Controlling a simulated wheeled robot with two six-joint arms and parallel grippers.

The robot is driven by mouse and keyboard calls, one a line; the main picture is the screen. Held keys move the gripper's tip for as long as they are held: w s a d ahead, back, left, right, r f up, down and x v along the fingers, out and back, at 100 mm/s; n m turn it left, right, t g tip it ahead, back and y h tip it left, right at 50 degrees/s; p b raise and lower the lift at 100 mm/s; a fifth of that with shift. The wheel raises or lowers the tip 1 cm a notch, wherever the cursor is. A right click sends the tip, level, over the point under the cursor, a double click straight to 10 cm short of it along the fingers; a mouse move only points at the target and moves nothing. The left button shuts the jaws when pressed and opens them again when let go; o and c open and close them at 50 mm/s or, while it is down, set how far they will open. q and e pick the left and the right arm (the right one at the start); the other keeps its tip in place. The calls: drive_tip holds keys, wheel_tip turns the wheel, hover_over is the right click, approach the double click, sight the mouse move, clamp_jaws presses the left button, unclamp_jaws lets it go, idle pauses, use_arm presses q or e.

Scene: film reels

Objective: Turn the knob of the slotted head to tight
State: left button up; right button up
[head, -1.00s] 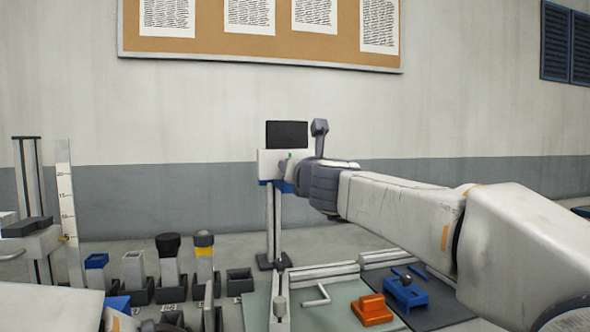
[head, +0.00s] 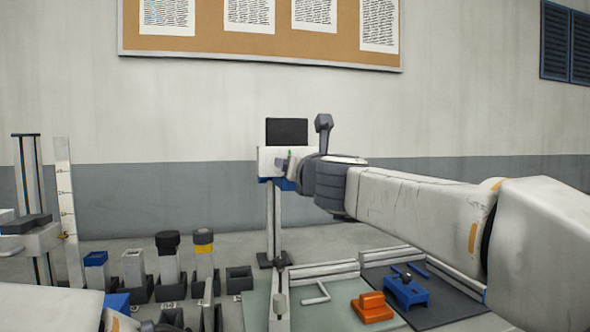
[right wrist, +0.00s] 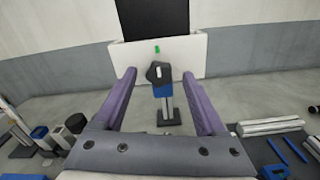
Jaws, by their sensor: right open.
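The slotted head (head: 266,158) is a white box with a dark panel above it, on a grey post at the back. It also fills the upper middle of the right wrist view (right wrist: 185,52), with a small green mark on its face. Its dark knob (right wrist: 154,72) shows a light pointer towards its lower part. My right gripper (right wrist: 159,74) is open, and its two purple fingers stand either side of the knob in that view. No contact shows. In the head view my right gripper (head: 284,163) is close before the box and hides the knob. My left arm shows at the bottom left; its jaws are unclear.
Several blocks in dark holders stand at the left, including one with a yellow band (head: 204,240). An orange block (head: 372,308) and a blue fixture (head: 405,291) lie on mats at the front right. A blue bracket and the post are below the head.

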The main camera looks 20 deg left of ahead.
drive_tip(key=b+v, duration=0.1)
drive_tip(key=v, duration=0.7)
drive_tip(key=shift+s+d, duration=0.15)
drive_tip(key=shift+d, duration=0.05)
